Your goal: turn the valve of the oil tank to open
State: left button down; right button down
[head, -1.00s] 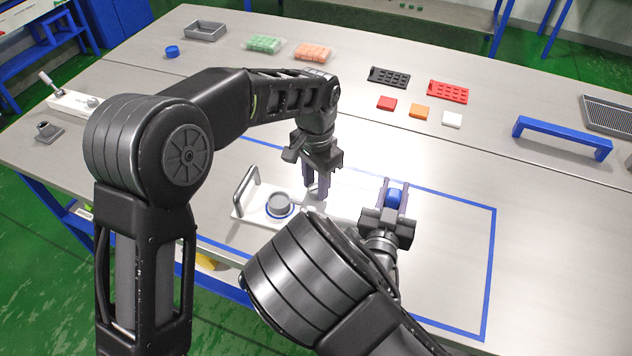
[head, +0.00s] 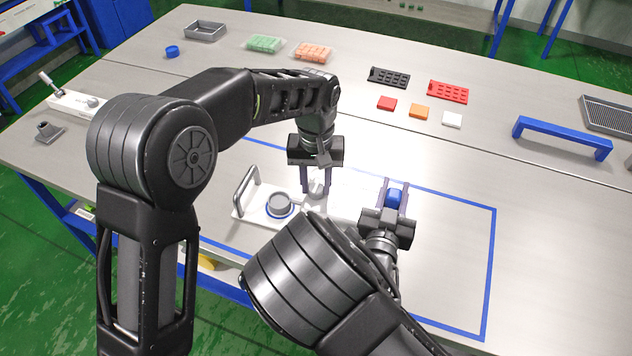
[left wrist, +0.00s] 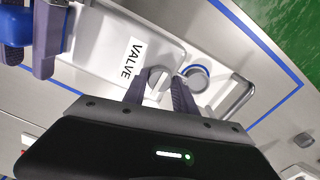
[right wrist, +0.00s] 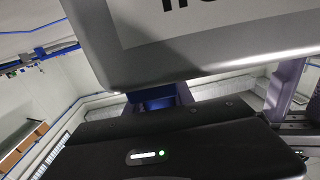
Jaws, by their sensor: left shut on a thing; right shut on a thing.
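The white oil tank (left wrist: 113,63) lies inside the blue outline on the table, with a grey handle and a blue-ringed grey cap (left wrist: 197,77) at one end. In the left wrist view, its grey valve knob (left wrist: 158,82) is beside the VALVE label. My left gripper (head: 317,191) points down and is shut on the valve knob, a finger on each side. My right gripper (head: 394,194) is shut on a blue part (head: 394,199) at the tank's other end. The blue part also shows in the right wrist view (right wrist: 155,102). My right arm hides some of the tank in the head view.
Red, orange and white squares (head: 420,111) and black and red trays (head: 449,92) lie farther back. A blue bar handle (head: 562,138) stands at the right. A white lever device (head: 72,101) is at the left edge. The table right of the tank is clear.

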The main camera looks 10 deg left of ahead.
aim_at(316, 187)
dwell(0.3)
pick_arm(q)
jog(key=c, duration=1)
grip_release()
notch_tip(316, 187, up, 12)
pick_arm(e)
jog(key=c, duration=1)
grip_release()
